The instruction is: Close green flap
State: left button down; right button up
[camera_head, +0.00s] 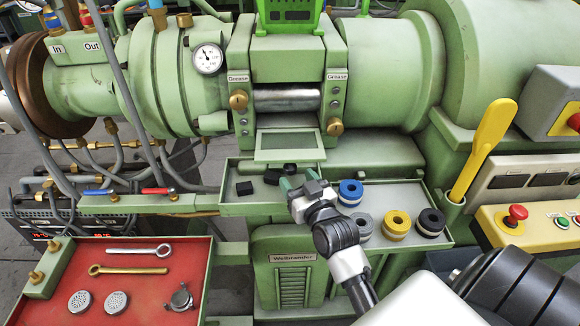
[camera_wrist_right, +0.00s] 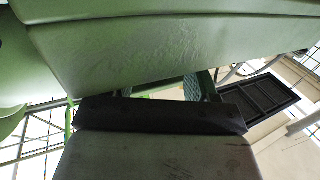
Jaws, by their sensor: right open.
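The green flap (camera_head: 288,148) is a green frame with a greyish panel, below the metal roller (camera_head: 287,98) at the machine's front opening. It juts out towards me, lowered, so the opening above it is uncovered. My right gripper (camera_head: 296,184) is open and empty, just below the flap's front edge and over the shelf. I cannot tell whether it touches the flap. In the right wrist view, a green surface fills the top, and my teal-padded fingers (camera_wrist_right: 166,90) stick out past a dark bar. My left gripper is not in view.
A green shelf (camera_head: 232,208) holds small black blocks (camera_head: 245,188) on the left and several rings, including a blue-topped one (camera_head: 351,192), on the right. A yellow lever (camera_head: 484,148) stands at right. A red tray (camera_head: 120,250) with tools lies at lower left.

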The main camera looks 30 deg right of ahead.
aim_at(293, 174)
jog(key=shift+w+d, duration=0.2)
jog(key=shift+w, duration=0.95)
jog(key=shift+w+d, duration=0.2)
jog(key=shift+w, duration=0.95)
grip_shut()
